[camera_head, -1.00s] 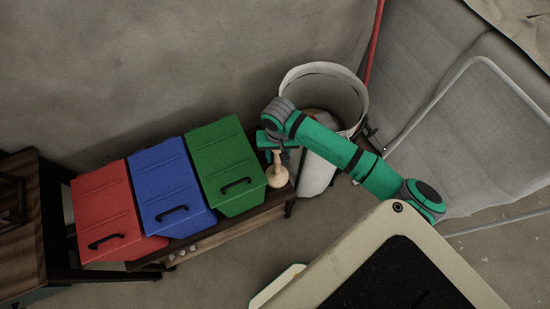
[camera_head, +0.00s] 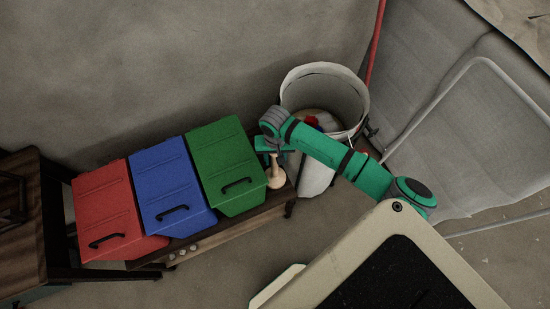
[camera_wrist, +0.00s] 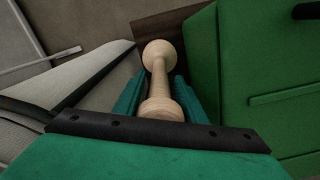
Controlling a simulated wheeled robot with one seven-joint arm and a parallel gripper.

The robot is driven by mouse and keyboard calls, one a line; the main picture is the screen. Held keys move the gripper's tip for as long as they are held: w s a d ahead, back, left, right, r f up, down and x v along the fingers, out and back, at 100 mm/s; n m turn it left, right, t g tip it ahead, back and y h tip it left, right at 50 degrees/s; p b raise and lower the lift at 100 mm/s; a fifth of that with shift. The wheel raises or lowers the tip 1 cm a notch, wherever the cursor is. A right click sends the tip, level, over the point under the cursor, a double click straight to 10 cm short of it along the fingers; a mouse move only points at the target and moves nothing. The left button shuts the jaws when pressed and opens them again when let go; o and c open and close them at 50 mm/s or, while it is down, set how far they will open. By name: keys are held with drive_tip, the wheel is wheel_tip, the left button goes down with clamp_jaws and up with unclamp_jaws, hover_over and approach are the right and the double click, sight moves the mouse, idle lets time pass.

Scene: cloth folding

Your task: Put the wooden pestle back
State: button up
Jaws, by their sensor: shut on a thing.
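The wooden pestle (camera_head: 275,178) is pale and has two bulbous ends. My gripper (camera_head: 275,158) is shut on it at the right end of the low wooden bench (camera_head: 236,230), just right of the green bin. In the wrist view the pestle (camera_wrist: 160,85) lies between the two green fingers of my gripper (camera_wrist: 158,95), its far knob beyond the fingertips. In the head view it stands about upright, its lower end over or on the bench top; I cannot tell if it touches.
A green bin (camera_head: 226,165), a blue bin (camera_head: 170,185) and a red bin (camera_head: 105,210) stand in a row on the bench. A white bucket (camera_head: 345,85) with things inside is behind my arm. A dark wooden table (camera_head: 20,225) is at the left.

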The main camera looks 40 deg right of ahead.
drive_tip(key=o, duration=1.1)
drive_tip(key=shift+c, duration=0.2)
wheel_tip(320, 180, up, 12)
drive_tip(key=shift+r, duration=0.15)
